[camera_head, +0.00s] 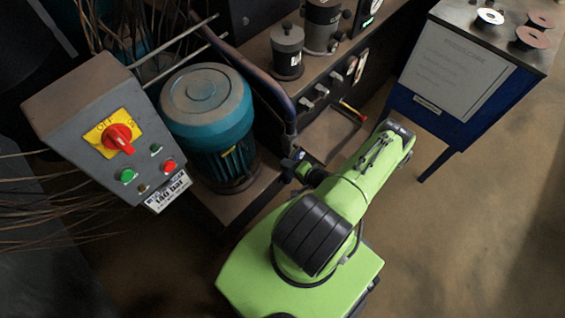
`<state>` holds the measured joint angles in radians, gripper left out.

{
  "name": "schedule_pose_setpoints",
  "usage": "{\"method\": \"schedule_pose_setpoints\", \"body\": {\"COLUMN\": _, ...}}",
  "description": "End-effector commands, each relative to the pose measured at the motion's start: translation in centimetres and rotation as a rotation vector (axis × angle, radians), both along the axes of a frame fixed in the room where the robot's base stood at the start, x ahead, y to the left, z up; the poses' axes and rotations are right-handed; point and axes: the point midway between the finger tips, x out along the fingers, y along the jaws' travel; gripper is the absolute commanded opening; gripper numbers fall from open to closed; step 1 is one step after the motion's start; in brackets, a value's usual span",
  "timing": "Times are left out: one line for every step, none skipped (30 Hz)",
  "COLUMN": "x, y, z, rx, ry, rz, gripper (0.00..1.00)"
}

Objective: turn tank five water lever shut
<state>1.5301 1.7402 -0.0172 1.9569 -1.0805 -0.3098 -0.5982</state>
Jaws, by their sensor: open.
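Several small grey levers stick out from the dark front of the bench, including one at the left (305,103) and one right of it (321,90). A lever or rod with a red and yellow end (352,109) shows lower right of them. No tank number is readable, so I cannot tell which one is the tank five water lever. My green arm reaches up from the bottom and folds back. My gripper (291,163) is small and dark at its left side, open, near the lower end of the dark curved rail, apart from the levers. Its fingers are hard to make out.
A blue-green motor (208,110) and a grey control box (112,130) with a red knob stand at left. Dark canisters (287,52) stand on the bench. A blue cabinet (440,105) with discs on top stands at right. Floor is clear at lower right.

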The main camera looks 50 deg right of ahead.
Motion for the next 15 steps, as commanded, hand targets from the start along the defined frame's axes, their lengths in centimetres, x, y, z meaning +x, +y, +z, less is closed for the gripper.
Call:
{"method": "schedule_pose_setpoints", "body": {"x": -1.3, "y": -0.1, "z": 1.3, "rx": 0.002, "ry": 0.003, "rz": -0.006, "gripper": 0.44}}
{"method": "schedule_pose_setpoints", "body": {"x": -2.0, "y": -0.1, "z": 1.8, "rx": 0.002, "ry": 0.002, "rz": -0.005, "gripper": 0.44}}
{"method": "schedule_pose_setpoints", "body": {"x": -3.0, "y": -0.1, "z": 2.5, "rx": 0.002, "ry": 0.003, "rz": -0.006, "gripper": 0.44}}
{"method": "schedule_pose_setpoints", "body": {"x": -3.7, "y": -0.2, "z": 2.9, "rx": 0.001, "ry": 0.003, "rz": -0.004, "gripper": 0.44}}
{"method": "schedule_pose_setpoints", "body": {"x": -4.4, "y": -0.2, "z": 3.4, "rx": 0.000, "ry": 0.002, "rz": -0.005, "gripper": 0.44}}
{"method": "schedule_pose_setpoints", "body": {"x": -5.3, "y": -0.2, "z": 3.9, "rx": 0.001, "ry": 0.002, "rz": -0.004, "gripper": 0.44}}
{"method": "schedule_pose_setpoints", "body": {"x": -5.9, "y": -0.2, "z": 4.3, "rx": 0.000, "ry": 0.002, "rz": -0.005, "gripper": 0.44}}
{"method": "schedule_pose_setpoints", "body": {"x": -6.4, "y": -0.2, "z": 4.6, "rx": 0.000, "ry": 0.002, "rz": -0.004, "gripper": 0.44}}
{"method": "schedule_pose_setpoints", "body": {"x": -7.1, "y": -0.2, "z": 5.0, "rx": 0.000, "ry": 0.003, "rz": -0.004, "gripper": 0.44}}
{"method": "schedule_pose_setpoints", "body": {"x": -7.5, "y": -0.2, "z": 5.3, "rx": 0.000, "ry": 0.002, "rz": -0.002, "gripper": 0.44}}
{"method": "schedule_pose_setpoints", "body": {"x": -7.8, "y": -0.2, "z": 5.5, "rx": -0.001, "ry": 0.002, "rz": -0.001, "gripper": 0.44}}
{"method": "schedule_pose_setpoints", "body": {"x": -8.2, "y": -0.2, "z": 5.6, "rx": -0.002, "ry": 0.003, "rz": -0.001, "gripper": 0.44}}
{"method": "schedule_pose_setpoints", "body": {"x": -8.4, "y": -0.1, "z": 5.8, "rx": -0.002, "ry": 0.002, "rz": 0.000, "gripper": 0.44}}
{"method": "schedule_pose_setpoints", "body": {"x": -8.5, "y": -0.1, "z": 5.8, "rx": -0.001, "ry": 0.001, "rz": 0.000, "gripper": 0.44}}
{"method": "schedule_pose_setpoints", "body": {"x": -8.7, "y": -0.1, "z": 5.9, "rx": -0.001, "ry": 0.001, "rz": 0.000, "gripper": 0.44}}
